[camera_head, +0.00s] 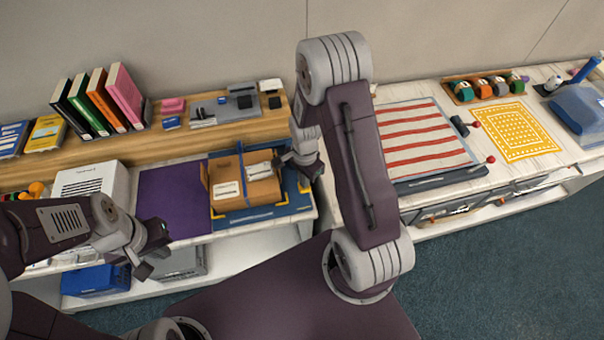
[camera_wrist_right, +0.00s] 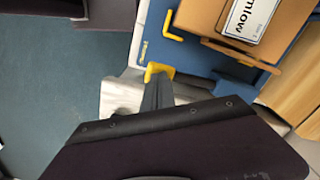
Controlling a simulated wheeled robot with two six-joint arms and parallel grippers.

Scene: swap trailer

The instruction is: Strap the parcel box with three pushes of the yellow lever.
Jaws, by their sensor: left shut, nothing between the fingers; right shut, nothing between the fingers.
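The brown parcel box (camera_head: 230,193), with white labels, sits on a blue base (camera_head: 245,222) with yellow corner pieces; it also shows in the right wrist view (camera_wrist_right: 205,15). My right gripper (camera_head: 303,172) is shut and empty at the right end of the base. In the right wrist view its fingertips (camera_wrist_right: 157,82) are at a yellow piece (camera_wrist_right: 158,69), apparently the lever; contact is unclear. My left gripper (camera_head: 148,262) is shut and empty, low in front of the purple mat.
The purple mat (camera_head: 172,202) lies left of the base, beside a white box (camera_head: 92,183). Books (camera_head: 98,100) stand on the wooden shelf behind. A striped board (camera_head: 425,140) lies on the right counter. A blue bin (camera_head: 97,280) is on the lower shelf.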

